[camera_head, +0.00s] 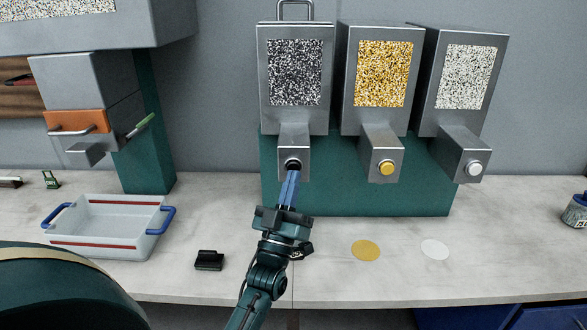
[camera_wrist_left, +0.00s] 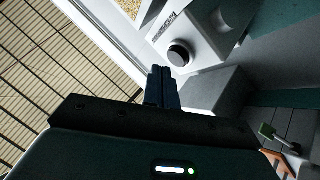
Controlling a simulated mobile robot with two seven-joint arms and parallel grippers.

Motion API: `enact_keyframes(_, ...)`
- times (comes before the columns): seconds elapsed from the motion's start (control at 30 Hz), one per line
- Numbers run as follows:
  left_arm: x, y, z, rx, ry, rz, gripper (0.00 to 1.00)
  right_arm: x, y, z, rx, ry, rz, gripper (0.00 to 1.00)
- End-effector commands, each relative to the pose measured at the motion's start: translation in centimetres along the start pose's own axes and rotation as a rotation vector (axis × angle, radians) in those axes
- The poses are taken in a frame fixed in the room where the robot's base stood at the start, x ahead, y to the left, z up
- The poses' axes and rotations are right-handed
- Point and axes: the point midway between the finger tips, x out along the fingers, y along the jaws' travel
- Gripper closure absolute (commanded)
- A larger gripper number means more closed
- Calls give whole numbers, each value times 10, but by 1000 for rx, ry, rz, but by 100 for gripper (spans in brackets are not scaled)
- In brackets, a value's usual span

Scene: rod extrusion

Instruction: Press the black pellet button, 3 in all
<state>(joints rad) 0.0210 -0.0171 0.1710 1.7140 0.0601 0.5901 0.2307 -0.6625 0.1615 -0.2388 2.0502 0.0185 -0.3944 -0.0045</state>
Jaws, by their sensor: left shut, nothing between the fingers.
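The black pellet button (camera_head: 293,162) is a round black knob on the front of the spout under the left hopper, which shows black-and-white pellets (camera_head: 295,72). My left gripper (camera_head: 291,174) is shut and empty, its blue fingers pointing up at the button and covering its lower edge. In the left wrist view the black button (camera_wrist_left: 180,53) stands just beyond and to the right of the fingertips (camera_wrist_left: 162,70). A small gap seems to show there; contact cannot be told for sure. My right gripper is not in view.
Right of it are a yellow button (camera_head: 386,168) and a white button (camera_head: 474,169) on neighbouring spouts. A yellow disc (camera_head: 366,250) and a white disc (camera_head: 435,249) lie on the counter. A white tray (camera_head: 104,251) and a small black object (camera_head: 209,260) are left.

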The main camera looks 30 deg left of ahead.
Motion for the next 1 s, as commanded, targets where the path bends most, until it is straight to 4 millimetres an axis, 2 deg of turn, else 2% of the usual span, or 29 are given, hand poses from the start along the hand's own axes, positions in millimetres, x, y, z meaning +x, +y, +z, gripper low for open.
enact_keyframes(0.47, 5, -4, 4, 0, 1, 1, 100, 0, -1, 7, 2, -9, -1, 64)
enact_keyframes(1.0, 7, -5, 5, 0, 0, 0, 100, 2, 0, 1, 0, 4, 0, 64)
